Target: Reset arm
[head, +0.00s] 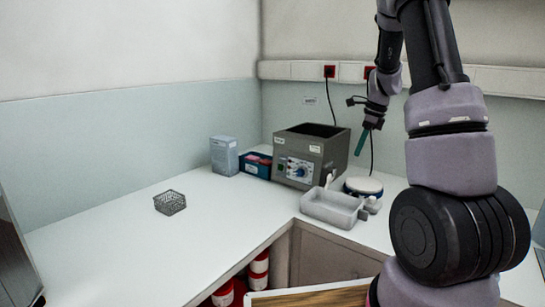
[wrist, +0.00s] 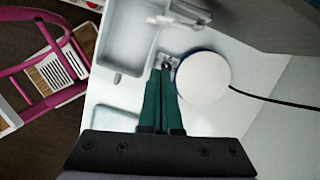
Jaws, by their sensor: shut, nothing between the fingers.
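My gripper (head: 362,142) is raised above the right part of the counter, with its green fingers pointing down. In the wrist view my gripper (wrist: 161,72) has its two green fingers together, with nothing between them. Below it are a round white-topped device (head: 363,186), which also shows in the wrist view (wrist: 203,77), and a grey-white tray (head: 332,209), seen in the wrist view too (wrist: 124,42). The gripper appears apart from both.
A grey box-shaped machine (head: 310,155) with a dial stands at the back. Left of it are a blue box (head: 257,163) and a pale carton (head: 224,156). A wire basket (head: 170,202) sits on the open left counter. A black cable (wrist: 270,99) runs from the round device.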

